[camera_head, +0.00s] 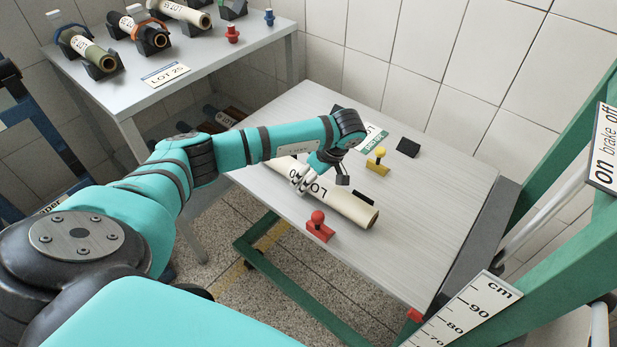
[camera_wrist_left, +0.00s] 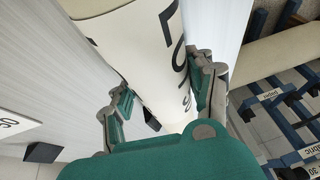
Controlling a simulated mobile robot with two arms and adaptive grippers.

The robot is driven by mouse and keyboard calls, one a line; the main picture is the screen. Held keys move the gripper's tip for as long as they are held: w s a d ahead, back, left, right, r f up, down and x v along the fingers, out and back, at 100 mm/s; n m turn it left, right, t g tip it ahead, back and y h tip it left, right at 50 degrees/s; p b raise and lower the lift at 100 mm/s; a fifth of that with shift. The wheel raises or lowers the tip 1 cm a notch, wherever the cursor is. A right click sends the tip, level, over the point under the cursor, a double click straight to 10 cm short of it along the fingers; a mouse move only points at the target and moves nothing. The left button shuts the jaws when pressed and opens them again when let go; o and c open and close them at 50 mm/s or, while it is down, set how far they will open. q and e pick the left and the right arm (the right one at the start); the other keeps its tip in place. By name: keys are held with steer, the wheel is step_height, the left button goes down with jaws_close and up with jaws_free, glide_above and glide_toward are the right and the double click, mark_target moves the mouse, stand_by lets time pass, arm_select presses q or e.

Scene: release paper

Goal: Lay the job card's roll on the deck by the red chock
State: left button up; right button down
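A cream roll (camera_head: 345,203) with a black LOT marking lies along the deck (camera_head: 430,215); its number is partly hidden. It is close beside the red chock (camera_head: 319,227). The roll (camera_wrist_left: 150,60) fills the middle of the left wrist view. My left gripper (camera_head: 308,182) is over the roll from above, its fingers (camera_wrist_left: 162,95) on either side of it. The right finger looks very near or touching; I cannot tell whether both press on it. A white and green card (camera_head: 371,138) lies on the deck, partly behind my arm. My right gripper is out of view.
A yellow chock (camera_head: 378,161) and black blocks (camera_head: 408,147) stand on the deck. The deck's right side is clear. A grey table (camera_head: 215,55) at the back left holds other rolls in black cradles, a LOT 25 card (camera_head: 165,75) and red and blue pegs. Green framing (camera_head: 540,200) borders the right.

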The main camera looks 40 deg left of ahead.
arm_select(q)
steer(key=o, duration=0.4)
